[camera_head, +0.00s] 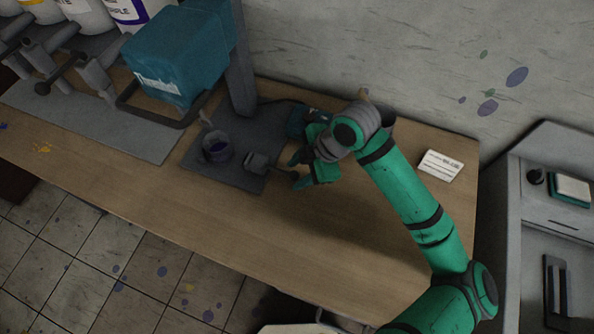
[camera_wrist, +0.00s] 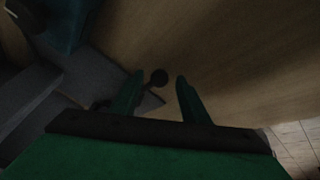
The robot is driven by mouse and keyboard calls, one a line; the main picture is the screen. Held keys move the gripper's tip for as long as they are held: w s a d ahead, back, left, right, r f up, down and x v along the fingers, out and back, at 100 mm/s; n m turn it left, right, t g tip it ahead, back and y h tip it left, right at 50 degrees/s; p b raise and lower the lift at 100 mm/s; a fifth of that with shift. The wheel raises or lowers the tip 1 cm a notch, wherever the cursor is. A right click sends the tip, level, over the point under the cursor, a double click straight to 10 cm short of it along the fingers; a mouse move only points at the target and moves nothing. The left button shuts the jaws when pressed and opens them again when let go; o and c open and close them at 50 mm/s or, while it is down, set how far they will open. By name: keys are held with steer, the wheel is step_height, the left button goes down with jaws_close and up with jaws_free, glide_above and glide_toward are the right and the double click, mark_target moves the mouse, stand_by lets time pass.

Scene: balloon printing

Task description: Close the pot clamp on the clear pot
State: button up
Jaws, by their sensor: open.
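The clear pot (camera_head: 216,147), with dark purple contents, stands on the dark base plate of the machine. The pot clamp shows as a grey block (camera_head: 257,162) just right of the pot, apart from it, with a thin handle reaching right toward my gripper. My gripper (camera_head: 298,170) is at the handle's end, low over the table. In the wrist view my gripper (camera_wrist: 157,88) is open, its two green fingers on either side of the dark round handle knob (camera_wrist: 159,77). Whether a finger touches the knob cannot be told. The pot is not recognisable in the wrist view.
The teal machine head (camera_head: 180,50) and its grey column (camera_head: 241,70) rise behind the pot. A small teal item (camera_head: 297,119) sits at the plate's back right, close to my gripper. A white card (camera_head: 440,166) lies at right. The table's front is clear.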

mark_target(280, 170)
steer(key=shift+w+f, duration=0.1)
steer(key=shift+f, duration=0.05)
steer(key=shift+c, duration=0.4)
jaws_close()
steer(key=shift+w+a, duration=0.3)
steer(key=shift+a, duration=0.5)
steer(key=shift+w+a, duration=0.35)
steer(key=shift+a, duration=0.45)
steer(key=shift+w+a, duration=0.3)
steer(key=shift+a, duration=0.5)
steer(key=shift+o, duration=0.4)
jaws_free()
steer(key=v, duration=1.1)
steer(key=shift+f, duration=0.1)
